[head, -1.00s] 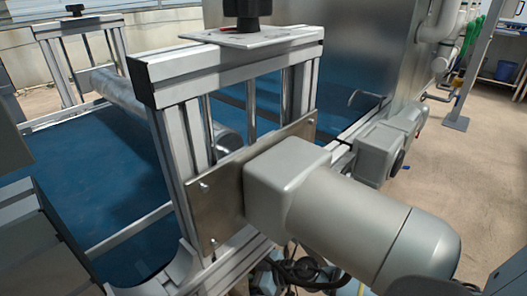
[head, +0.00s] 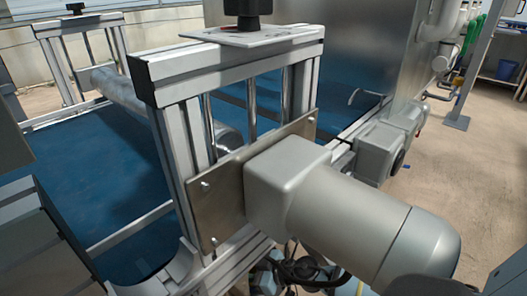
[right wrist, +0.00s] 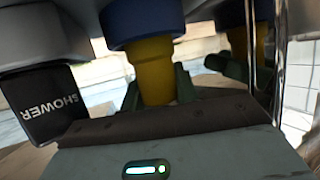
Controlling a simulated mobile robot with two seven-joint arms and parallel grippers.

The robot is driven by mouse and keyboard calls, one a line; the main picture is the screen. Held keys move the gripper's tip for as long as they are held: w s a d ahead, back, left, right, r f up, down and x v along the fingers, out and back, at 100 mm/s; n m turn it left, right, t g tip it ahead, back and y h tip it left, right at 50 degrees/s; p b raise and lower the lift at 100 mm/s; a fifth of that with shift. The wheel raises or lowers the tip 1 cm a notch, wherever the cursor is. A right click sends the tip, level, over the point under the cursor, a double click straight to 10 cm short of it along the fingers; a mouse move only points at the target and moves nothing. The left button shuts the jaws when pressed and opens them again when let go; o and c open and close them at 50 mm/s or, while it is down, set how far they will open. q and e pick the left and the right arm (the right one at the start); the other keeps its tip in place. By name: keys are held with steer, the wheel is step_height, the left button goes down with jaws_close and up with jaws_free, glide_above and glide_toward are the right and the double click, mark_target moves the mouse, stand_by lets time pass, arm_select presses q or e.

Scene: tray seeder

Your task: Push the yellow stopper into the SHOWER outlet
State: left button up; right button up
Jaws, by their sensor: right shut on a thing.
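The yellow stopper (right wrist: 153,72) stands in the middle of the right wrist view, its upper end against or inside a blue collar (right wrist: 144,22). How deep it sits cannot be told. A black tag reading SHOWER (right wrist: 47,105), upside down in the picture, is to the left of the collar. My right gripper (right wrist: 157,90) has one dark green finger on each side of the stopper and is shut on it. The stopper's lower end is hidden behind the gripper body. Neither the stopper nor the outlet can be made out in the head view. My left gripper is not in view.
In the right wrist view a second yellow part (right wrist: 237,42) and a shiny vertical rod (right wrist: 250,45) are to the right. In the head view a large grey motor (head: 345,215) and an aluminium frame (head: 230,65) stand beside a blue belt (head: 100,170).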

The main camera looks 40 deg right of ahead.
steer(key=shift+f, duration=0.35)
steer(key=o, duration=1)
steer(key=shift+o, duration=0.4)
